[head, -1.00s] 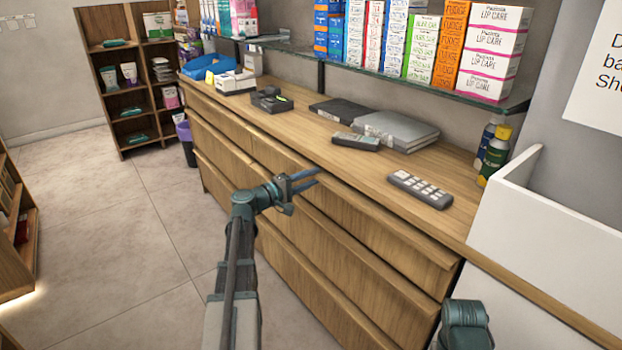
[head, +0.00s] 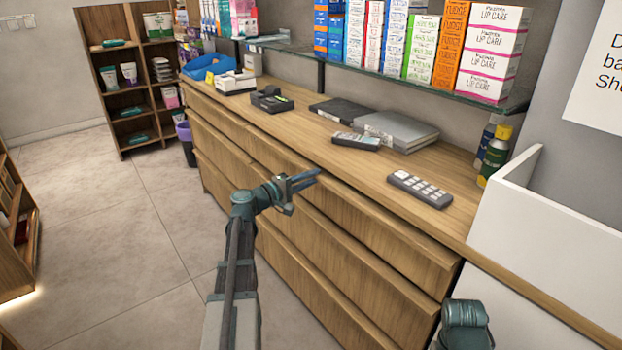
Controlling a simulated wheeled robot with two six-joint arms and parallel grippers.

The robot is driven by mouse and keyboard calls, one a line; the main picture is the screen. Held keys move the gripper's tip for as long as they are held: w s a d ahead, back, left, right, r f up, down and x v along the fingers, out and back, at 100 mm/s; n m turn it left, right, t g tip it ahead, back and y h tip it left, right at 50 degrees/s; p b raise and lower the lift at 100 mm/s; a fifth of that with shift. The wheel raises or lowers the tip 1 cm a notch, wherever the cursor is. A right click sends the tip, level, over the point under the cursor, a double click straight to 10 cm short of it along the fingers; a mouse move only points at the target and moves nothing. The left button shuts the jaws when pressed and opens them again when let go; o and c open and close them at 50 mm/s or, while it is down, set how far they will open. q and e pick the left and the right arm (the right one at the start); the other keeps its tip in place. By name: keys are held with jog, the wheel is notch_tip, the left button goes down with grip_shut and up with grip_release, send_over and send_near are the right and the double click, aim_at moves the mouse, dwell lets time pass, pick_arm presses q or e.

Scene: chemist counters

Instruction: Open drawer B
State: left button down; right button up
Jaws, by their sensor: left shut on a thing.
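The long wooden counter has rows of plain drawer fronts, and no letter shows on any of them, so I cannot tell drawer B by a label. My left gripper (head: 305,182) is at the upper edge of the top-row drawer front (head: 385,232), just below the countertop. Its fingers are shut on that drawer's edge; the exact grip is small and partly hidden by the gripper itself. No clear opening shows above the drawer front. Part of my right arm shows at the bottom right, but its gripper is out of view.
On the countertop (head: 300,135) lie a grey keypad (head: 419,189), a dark handheld device (head: 356,141), a grey folder-like slab (head: 396,130) and a black device (head: 271,101). A white panel (head: 545,250) stands at the right. The tiled floor (head: 110,250) left of the drawers is clear.

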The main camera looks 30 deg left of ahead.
pick_arm(q)
jog(key=shift+s, duration=0.15)
dwell(0.8)
jog(key=v, duration=2.3)
jog(key=shift+s, duration=0.4)
jog(key=shift+a, duration=0.15)
jog(key=c, duration=1)
grip_release()
jog(key=shift+c, duration=0.2)
jog(key=shift+s+a, duration=0.1)
jog(key=v, duration=1.3)
jog(key=shift+s, duration=0.25)
